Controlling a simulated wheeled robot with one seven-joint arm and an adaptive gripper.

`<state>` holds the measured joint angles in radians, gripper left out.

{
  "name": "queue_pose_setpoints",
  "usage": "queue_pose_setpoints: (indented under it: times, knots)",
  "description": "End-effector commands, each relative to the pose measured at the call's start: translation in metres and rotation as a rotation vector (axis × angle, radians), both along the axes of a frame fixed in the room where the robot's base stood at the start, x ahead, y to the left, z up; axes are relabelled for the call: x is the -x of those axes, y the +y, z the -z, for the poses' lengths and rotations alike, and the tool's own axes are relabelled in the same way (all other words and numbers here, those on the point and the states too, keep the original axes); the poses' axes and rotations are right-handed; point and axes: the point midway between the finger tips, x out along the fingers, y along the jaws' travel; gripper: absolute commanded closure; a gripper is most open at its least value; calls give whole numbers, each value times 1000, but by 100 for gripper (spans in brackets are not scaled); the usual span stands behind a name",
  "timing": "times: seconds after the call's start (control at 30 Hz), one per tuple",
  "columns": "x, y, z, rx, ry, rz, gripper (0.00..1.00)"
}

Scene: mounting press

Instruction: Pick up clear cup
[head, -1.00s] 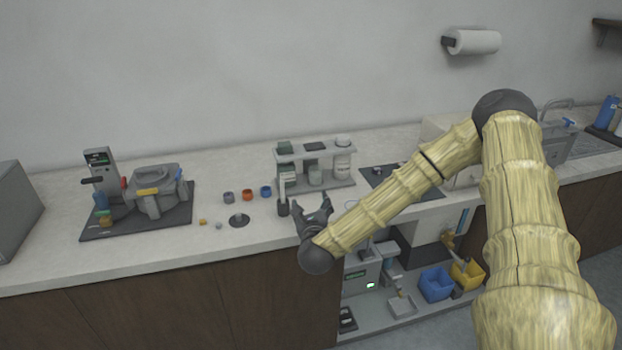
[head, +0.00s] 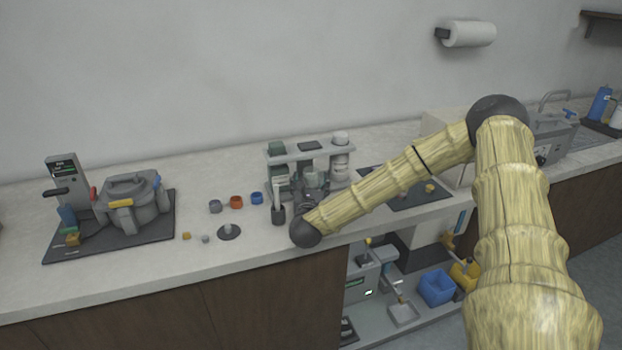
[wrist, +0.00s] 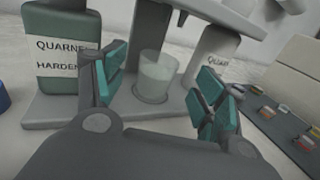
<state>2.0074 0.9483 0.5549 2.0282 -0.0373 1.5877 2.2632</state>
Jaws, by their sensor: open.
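The clear cup (wrist: 158,76) stands upright on the base of the grey rack (wrist: 60,112) in the wrist view, in a round recess between two labelled bottles. My gripper (wrist: 160,92) is open, with one teal-padded finger on each side of the cup in the picture. The cup is beyond or between the fingertips; I cannot tell whether they touch it. In the head view my gripper (head: 312,190) is at the front of the rack (head: 310,153) and hides most of the cup.
A green bottle labelled hardener (wrist: 62,50) stands left of the cup and a white bottle (wrist: 213,55) right of it. The rack's top shelf is above. A dark holder (head: 278,214) with upright tools stands left of my gripper. A dark mat (head: 415,197) lies to the right.

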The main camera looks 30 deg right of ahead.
Motion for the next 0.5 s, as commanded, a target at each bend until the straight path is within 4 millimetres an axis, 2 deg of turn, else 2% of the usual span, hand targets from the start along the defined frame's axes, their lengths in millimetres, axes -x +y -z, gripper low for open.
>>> queue_pose_setpoints:
  times: [0.23,0.5]
  knots:
    - [-11,-10,-2,2,1,2,29]
    - [-39,-29,-4,2,1,4,29]
